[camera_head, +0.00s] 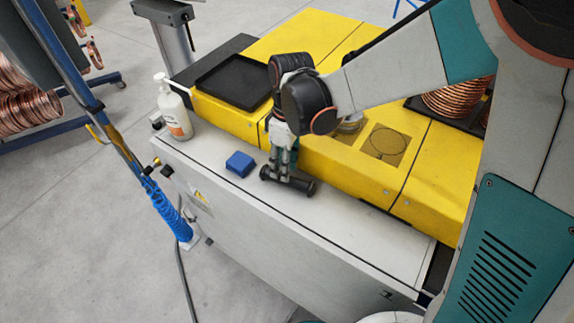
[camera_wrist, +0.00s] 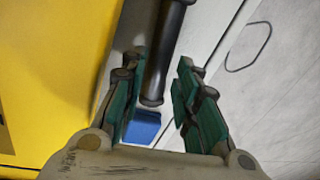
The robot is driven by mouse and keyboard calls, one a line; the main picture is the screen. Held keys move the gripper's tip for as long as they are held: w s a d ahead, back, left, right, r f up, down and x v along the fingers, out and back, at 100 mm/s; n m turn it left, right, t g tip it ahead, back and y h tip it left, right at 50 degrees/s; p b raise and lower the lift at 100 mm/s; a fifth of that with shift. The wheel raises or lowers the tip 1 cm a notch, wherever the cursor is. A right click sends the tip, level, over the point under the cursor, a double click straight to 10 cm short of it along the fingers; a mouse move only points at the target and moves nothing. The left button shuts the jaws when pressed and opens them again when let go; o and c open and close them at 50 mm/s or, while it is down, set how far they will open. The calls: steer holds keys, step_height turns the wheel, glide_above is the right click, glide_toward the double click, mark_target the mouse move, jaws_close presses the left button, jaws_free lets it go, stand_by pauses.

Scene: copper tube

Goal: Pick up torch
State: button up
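The torch is a black cylinder with a wider end (camera_head: 300,185), lying on the light grey cabinet top in front of the yellow machine. It also shows in the wrist view (camera_wrist: 164,55), running from the top edge down between my fingers. My gripper (camera_head: 282,170) points down over the torch in the head view and hides part of it. In the wrist view my gripper (camera_wrist: 162,62) has its green fingers spread, one on each side of the torch, with gaps visible. I cannot tell how far the fingertips are above the cabinet top.
A blue block (camera_head: 240,163) lies just left of the torch; it also shows in the wrist view (camera_wrist: 143,127). A white pump bottle (camera_head: 173,110) stands at the cabinet's left end. The yellow machine (camera_head: 330,160) rises behind. The cabinet top right of the torch is clear.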

steer(key=shift+s+d+f, duration=0.1)
steer(key=shift+s+f, duration=0.05)
steer(key=shift+f, duration=0.8)
steer(key=shift+s+f, duration=0.1)
steer(key=shift+f, duration=0.8)
jaws_close()
